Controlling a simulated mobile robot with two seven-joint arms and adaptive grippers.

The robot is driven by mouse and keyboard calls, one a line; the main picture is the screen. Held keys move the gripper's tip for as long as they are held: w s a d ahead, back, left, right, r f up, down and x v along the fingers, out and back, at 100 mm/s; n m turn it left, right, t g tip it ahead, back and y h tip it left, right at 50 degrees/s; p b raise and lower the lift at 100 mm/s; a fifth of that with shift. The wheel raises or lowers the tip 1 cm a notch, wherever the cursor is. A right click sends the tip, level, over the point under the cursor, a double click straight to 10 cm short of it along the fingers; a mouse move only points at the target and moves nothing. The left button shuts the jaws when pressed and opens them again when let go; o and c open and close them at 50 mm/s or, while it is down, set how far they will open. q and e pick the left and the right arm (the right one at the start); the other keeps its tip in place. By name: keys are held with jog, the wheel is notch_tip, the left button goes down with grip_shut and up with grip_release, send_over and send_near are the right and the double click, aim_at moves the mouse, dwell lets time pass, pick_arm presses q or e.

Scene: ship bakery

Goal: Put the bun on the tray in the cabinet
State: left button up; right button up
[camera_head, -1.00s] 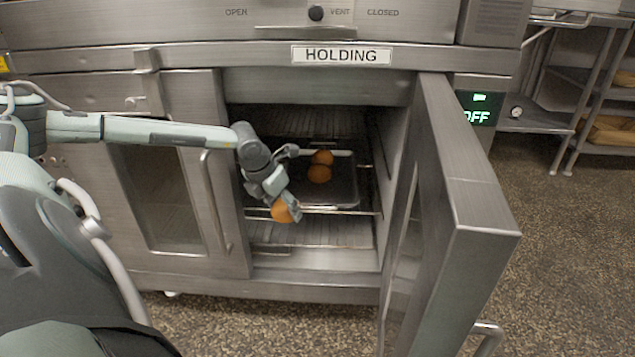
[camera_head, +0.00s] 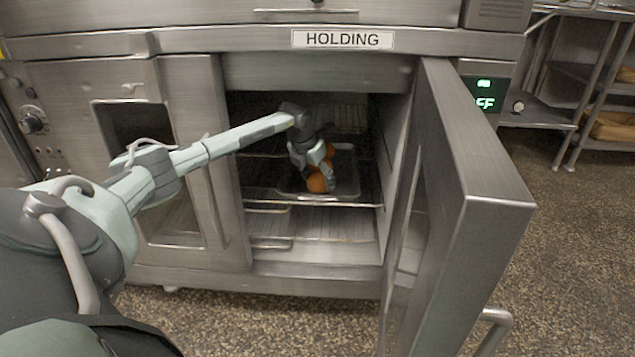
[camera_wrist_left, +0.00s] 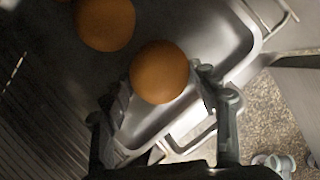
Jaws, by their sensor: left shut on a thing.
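My left gripper (camera_head: 317,180) is inside the open cabinet (camera_head: 232,170), above the front part of the metal tray (camera_head: 346,177). It is shut on an orange-brown bun (camera_head: 315,185). In the left wrist view the bun (camera_wrist_left: 160,72) sits between the two fingers, over the tray (camera_wrist_left: 218,38); I cannot tell whether it touches the tray. Another bun (camera_wrist_left: 105,24) lies on the tray beyond it. In the head view a bun (camera_head: 330,151) shows behind the gripper, which partly hides the tray's contents. My right gripper is not in view.
The cabinet door (camera_head: 470,190) stands open to the right of the opening. The closed left door (camera_head: 185,160) is beside my arm. A wire rack (camera_head: 270,206) carries the tray, and a lower level (camera_head: 330,225) is empty.

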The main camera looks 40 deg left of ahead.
pick_arm(q)
jog(key=shift+f, duration=0.1)
jog(key=shift+f, duration=0.2)
jog(key=o, duration=1.2)
jog(key=shift+c, duration=0.2)
jog(key=shift+r, duration=0.15)
